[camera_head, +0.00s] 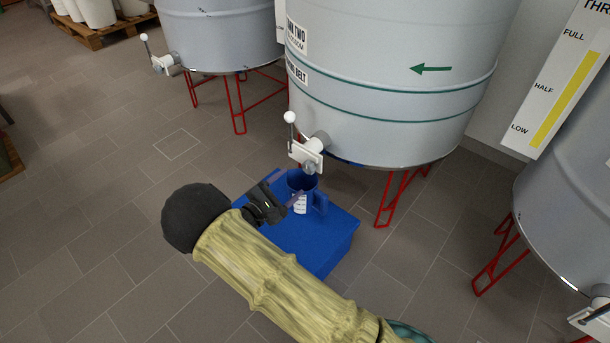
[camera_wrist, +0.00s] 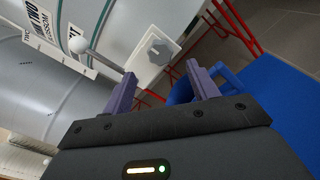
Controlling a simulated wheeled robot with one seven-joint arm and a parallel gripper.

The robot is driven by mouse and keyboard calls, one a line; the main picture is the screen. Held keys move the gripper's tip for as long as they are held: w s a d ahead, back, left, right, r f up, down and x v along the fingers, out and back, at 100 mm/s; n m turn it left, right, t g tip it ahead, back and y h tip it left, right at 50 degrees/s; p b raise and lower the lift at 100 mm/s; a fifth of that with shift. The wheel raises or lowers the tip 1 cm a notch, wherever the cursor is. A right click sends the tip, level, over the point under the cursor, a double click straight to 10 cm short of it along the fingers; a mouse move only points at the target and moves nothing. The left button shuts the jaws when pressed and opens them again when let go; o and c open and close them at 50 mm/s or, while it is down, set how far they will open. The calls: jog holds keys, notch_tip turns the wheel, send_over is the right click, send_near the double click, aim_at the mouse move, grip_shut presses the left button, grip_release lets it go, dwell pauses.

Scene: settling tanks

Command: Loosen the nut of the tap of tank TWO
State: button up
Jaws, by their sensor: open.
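Tank TWO (camera_head: 390,80) is the large pale grey tank at the top centre, with its name label partly in view. Its tap (camera_head: 312,146) sticks out low on the left, with a white ball-ended lever standing up. In the wrist view a grey hexagonal nut (camera_wrist: 159,52) sits on a white plate (camera_wrist: 145,72). My gripper (camera_head: 287,186) is open, below and left of the tap, close to the blue jug. In the wrist view its two purple fingers (camera_wrist: 162,85) are apart, with nothing between them; the nut shows beyond their tips.
A blue jug (camera_head: 319,203) stands on a blue stand (camera_head: 325,253) under the tap, very close to my fingers. Red tank legs (camera_head: 392,205) stand behind. Another tank (camera_head: 222,38) with a tap is at upper left, tank THREE (camera_head: 570,205) at right. Floor at left is clear.

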aim_at(307, 169)
jog(key=b+x, duration=0.2)
jog(key=x, duration=0.5)
jog(key=shift+w+d+b, duration=0.15)
jog(key=shift+w+b, duration=0.05)
jog(key=shift+b, duration=0.15)
jog(key=c, duration=1)
